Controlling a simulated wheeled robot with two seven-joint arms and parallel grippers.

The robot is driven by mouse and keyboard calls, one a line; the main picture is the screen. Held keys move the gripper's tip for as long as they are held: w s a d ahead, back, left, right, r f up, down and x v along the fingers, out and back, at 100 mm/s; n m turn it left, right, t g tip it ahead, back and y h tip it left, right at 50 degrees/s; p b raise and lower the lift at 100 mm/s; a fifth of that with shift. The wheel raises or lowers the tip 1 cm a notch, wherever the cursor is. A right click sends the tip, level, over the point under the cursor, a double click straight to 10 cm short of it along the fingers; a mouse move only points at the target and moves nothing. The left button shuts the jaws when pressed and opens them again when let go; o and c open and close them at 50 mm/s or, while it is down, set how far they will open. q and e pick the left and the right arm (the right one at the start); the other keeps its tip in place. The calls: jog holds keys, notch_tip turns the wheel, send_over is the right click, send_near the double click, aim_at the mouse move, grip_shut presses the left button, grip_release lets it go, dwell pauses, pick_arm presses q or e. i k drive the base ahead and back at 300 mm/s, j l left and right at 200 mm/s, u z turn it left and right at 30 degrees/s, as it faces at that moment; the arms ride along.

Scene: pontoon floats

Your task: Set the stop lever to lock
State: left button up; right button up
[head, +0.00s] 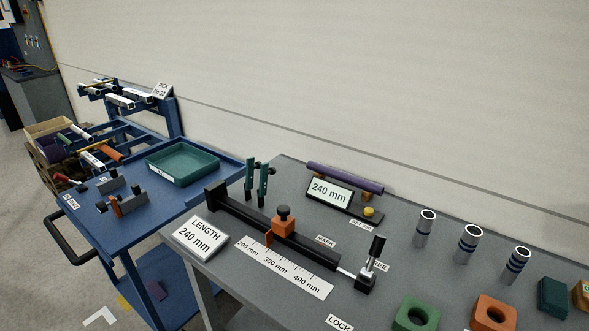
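The stop lever (377,246) has a black grip on a short metal stem. It rises from a black block (365,285) at the right end of a long black rail (310,246). The lever points up and slightly right, at the side of the partly hidden FREE label (383,266). The LOCK label (339,323) lies on the grey bench nearer to me, away from the lever. An orange stop block (284,229) with a black knob sits on the rail. Neither of my grippers is in view.
A scale plate (285,268) and a LENGTH 240 mm sign (199,238) lie before the rail. A 240 mm display (330,192) and purple tube (345,178) stand behind. Several metal tubes (467,245) stand right; green (416,316) and orange (494,312) blocks lie nearer.

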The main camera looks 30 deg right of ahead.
aim_at(377, 248)
jog(key=z, duration=1.2)
